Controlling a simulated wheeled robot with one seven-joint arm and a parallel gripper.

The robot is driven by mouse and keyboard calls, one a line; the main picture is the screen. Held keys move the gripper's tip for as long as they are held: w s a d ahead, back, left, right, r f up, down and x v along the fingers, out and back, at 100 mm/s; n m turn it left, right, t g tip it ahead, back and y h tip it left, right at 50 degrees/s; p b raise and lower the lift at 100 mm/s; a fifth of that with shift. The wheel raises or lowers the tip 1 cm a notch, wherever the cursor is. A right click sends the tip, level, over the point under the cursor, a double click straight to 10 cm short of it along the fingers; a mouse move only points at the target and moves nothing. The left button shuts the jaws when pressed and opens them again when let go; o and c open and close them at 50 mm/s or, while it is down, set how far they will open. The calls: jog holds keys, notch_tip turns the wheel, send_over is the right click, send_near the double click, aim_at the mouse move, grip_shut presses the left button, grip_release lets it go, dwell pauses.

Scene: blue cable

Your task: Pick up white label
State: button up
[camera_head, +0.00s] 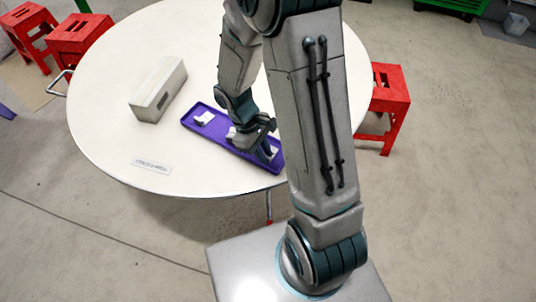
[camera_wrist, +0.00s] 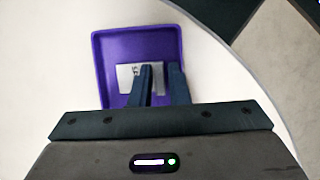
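A white label (camera_wrist: 126,76) with small dark print lies in one end of a purple tray (camera_wrist: 101,50) in the wrist view. My gripper (camera_wrist: 162,68) reaches over the tray with its two dark fingers a little apart. The left finger covers part of the label, and the label's right edge shows in the gap between the fingers. I cannot tell whether the fingers touch it. In the head view my gripper (camera_head: 265,145) is low over the near right end of the tray (camera_head: 216,134). A white label (camera_head: 270,153) shows partly beneath it.
Other white pieces lie in the tray, one at its far left end (camera_head: 204,118) and one near the middle (camera_head: 231,132). A grey-white box (camera_head: 158,92) and a flat printed card (camera_head: 152,167) are on the round white table (camera_head: 105,110). Red stools (camera_head: 388,95) stand around it.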

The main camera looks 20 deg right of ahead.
grip_shut()
